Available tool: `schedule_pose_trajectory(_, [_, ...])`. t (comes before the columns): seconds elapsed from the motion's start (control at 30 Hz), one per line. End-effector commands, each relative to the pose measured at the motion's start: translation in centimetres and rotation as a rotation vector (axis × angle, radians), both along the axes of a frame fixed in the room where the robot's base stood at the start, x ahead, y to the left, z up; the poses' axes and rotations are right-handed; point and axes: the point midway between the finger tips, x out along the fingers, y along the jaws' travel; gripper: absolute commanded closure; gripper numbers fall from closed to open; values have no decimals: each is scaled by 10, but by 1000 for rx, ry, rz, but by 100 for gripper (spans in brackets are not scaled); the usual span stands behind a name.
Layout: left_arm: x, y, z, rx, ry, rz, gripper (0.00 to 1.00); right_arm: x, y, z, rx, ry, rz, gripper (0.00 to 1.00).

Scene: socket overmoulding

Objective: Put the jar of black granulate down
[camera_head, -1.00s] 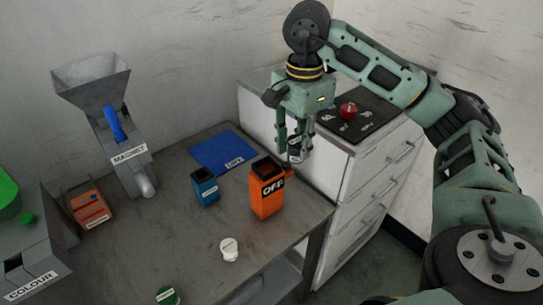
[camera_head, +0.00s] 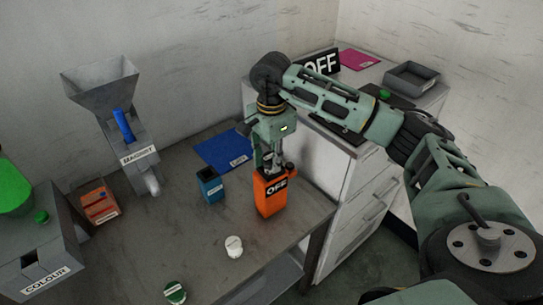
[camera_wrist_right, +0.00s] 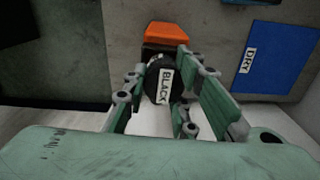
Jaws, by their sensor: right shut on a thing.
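The jar of black granulate (camera_wrist_right: 160,82) shows in the wrist view as a dark round top with a white BLACK label. My right gripper (camera_head: 268,160) is shut on it, with a finger on each side. In the head view the gripper points down just behind and above the orange OFF bin (camera_head: 269,199), and the jar is mostly hidden among the fingers. In the wrist view the orange bin (camera_wrist_right: 165,33) lies just beyond the jar. I cannot tell whether the jar's base touches anything. My left gripper is not in view.
A blue bin (camera_head: 209,188) stands left of the orange one, with a blue DRY mat (camera_head: 222,150) behind. White (camera_head: 233,246) and green (camera_head: 175,292) lidded things stand at the front of the grey table (camera_head: 150,235).

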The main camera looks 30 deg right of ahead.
Motion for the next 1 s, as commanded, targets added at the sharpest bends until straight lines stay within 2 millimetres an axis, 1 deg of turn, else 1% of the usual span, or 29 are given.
schedule_pose_trajectory(0.23, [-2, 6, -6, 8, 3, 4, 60, 0, 0, -5, 0, 0, 0, 100])
schedule_pose_trajectory(0.27, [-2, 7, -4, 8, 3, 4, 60, 0, 0, -3, 0, 0, 0, 73])
schedule_pose_trajectory(0.43, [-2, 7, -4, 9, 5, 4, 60, 0, 0, -3, 0, 1, 0, 58])
schedule_pose_trajectory(0.47, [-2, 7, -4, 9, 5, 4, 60, 0, 0, -3, 0, 1, 0, 56])
schedule_pose_trajectory(0.77, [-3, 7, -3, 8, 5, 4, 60, 0, 0, -2, 0, 1, 0, 56])
schedule_pose_trajectory(0.87, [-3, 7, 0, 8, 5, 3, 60, 0, 0, 3, 1, -1, 0, 56])
schedule_pose_trajectory(0.97, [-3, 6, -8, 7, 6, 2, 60, 1, 0, 16, 2, -5, 0, 56])
schedule_pose_trajectory(1.0, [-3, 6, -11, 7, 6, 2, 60, 1, 0, 24, 1, -6, 1, 56])
